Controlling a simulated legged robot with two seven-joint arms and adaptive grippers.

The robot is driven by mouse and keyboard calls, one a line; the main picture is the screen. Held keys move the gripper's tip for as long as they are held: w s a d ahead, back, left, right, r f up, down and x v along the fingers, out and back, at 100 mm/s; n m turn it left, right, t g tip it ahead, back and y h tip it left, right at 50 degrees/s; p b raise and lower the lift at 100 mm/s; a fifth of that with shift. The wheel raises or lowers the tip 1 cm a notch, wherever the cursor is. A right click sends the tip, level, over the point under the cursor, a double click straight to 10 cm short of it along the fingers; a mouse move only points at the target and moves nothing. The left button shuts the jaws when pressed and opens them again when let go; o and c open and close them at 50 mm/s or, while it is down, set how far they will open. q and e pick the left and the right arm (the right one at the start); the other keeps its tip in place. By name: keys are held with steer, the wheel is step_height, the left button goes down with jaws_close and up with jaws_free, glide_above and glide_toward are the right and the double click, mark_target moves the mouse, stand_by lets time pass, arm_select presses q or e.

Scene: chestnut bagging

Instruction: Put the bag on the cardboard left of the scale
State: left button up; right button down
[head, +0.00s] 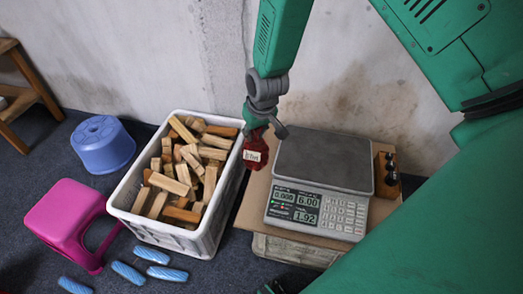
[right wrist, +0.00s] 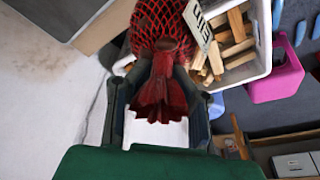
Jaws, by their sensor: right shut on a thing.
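A red mesh bag (head: 256,146) with a white label hangs from my right gripper (head: 262,118) over the cardboard's left strip, beside the scale. My right gripper is shut on the bag's gathered top. In the right wrist view the bag (right wrist: 160,42) shows between the fingers (right wrist: 155,105), its red tail pointing toward the camera. The scale (head: 324,160), with a grey plate and lit display, stands on the brown cardboard (head: 253,205). I cannot tell whether the bag touches the cardboard. My left gripper is not recognisable in view.
A white crate (head: 160,234) of wooden blocks stands close left of the cardboard. A wooden block with dark knobs (head: 387,175) is right of the scale. A blue stool (head: 102,143), a pink stool (head: 66,215) and several blue rolls (head: 128,272) are further left. The wall is behind.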

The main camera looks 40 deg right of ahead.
steer(key=s+b+x, duration=0.1)
steer(key=x, duration=0.3)
steer(key=s+b+x, duration=0.1)
steer(key=b+x, duration=0.1)
steer(key=x, duration=0.3)
steer(key=s+b+x, duration=0.1)
steer(key=b+x, duration=0.1)
steer(key=x, duration=0.2)
steer(key=shift+f, duration=0.65)
step_height(320, 180, down, 4)
steer(key=shift+f+b, duration=0.1)
steer(key=shift+b, duration=0.75)
steer(key=shift+f, duration=0.1)
steer(key=c, duration=1.5)
jaws_free()
steer(key=shift+d, duration=0.1)
steer(key=shift+o, duration=0.2)
